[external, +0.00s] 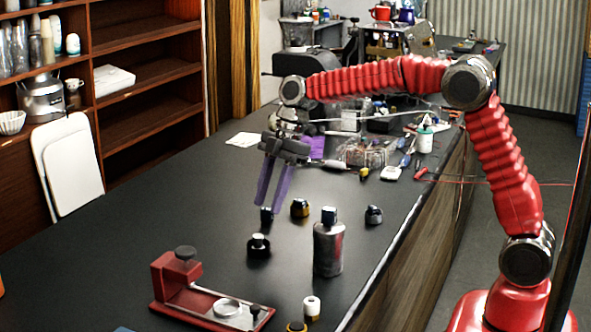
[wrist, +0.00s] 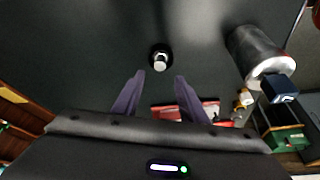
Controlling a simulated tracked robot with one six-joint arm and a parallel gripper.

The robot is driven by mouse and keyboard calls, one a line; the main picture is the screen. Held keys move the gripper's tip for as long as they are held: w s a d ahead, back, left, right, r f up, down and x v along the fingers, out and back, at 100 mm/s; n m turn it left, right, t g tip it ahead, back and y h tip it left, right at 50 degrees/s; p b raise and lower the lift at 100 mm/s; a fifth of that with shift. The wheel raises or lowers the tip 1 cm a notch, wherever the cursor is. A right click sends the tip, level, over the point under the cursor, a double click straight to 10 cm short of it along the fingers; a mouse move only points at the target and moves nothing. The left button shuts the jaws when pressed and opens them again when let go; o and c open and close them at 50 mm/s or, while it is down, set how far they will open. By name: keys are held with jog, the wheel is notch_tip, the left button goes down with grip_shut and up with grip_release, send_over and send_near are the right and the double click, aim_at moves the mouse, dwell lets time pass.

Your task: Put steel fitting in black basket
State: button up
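My gripper (external: 269,205) has two purple fingers, spread apart and pointing down over the black table. In the wrist view my gripper (wrist: 158,82) shows an empty gap between its fingertips. A small black round piece with a pale metallic top (external: 258,246) stands on the table just in front of and below the fingertips. A similar piece (wrist: 159,58) shows beyond the fingertips in the wrist view. I cannot tell whether it is the steel fitting. A small dark shape (external: 266,216) appears right by the fingertips. I cannot clearly make out a black basket.
A metal bottle with a dark cap (external: 328,248) stands to the right. Black-and-yellow (external: 300,208) and dark (external: 374,215) small pieces are nearby. A red stand (external: 176,276) and white roll (external: 312,305) are in front. Tools and a wire crate (external: 365,152) crowd the back. The table's left is clear.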

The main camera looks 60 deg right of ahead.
jog(key=v, duration=0.3)
jog(key=shift+d+r, duration=0.1)
jog(key=shift+r, duration=0.2)
dwell(0.3)
jog(key=s+r+m+t+h, duration=0.1)
jog(key=s+r+m, duration=0.3)
jog(key=s, duration=0.5)
jog(key=s+d+f+m+t+h, duration=0.1)
jog(key=s+m, duration=0.3)
jog(key=s, duration=0.8)
jog(key=s+d+f+m+t+h, duration=0.1)
jog(key=s+f+m, duration=0.3)
jog(key=s, duration=0.8)
jog(key=shift+d+m+t+h, duration=0.4)
jog(key=shift+d+m+h, duration=0.2)
jog(key=shift+d+m, duration=0.15)
jog(key=shift+s+f, duration=0.1)
jog(key=shift+f, duration=0.05)
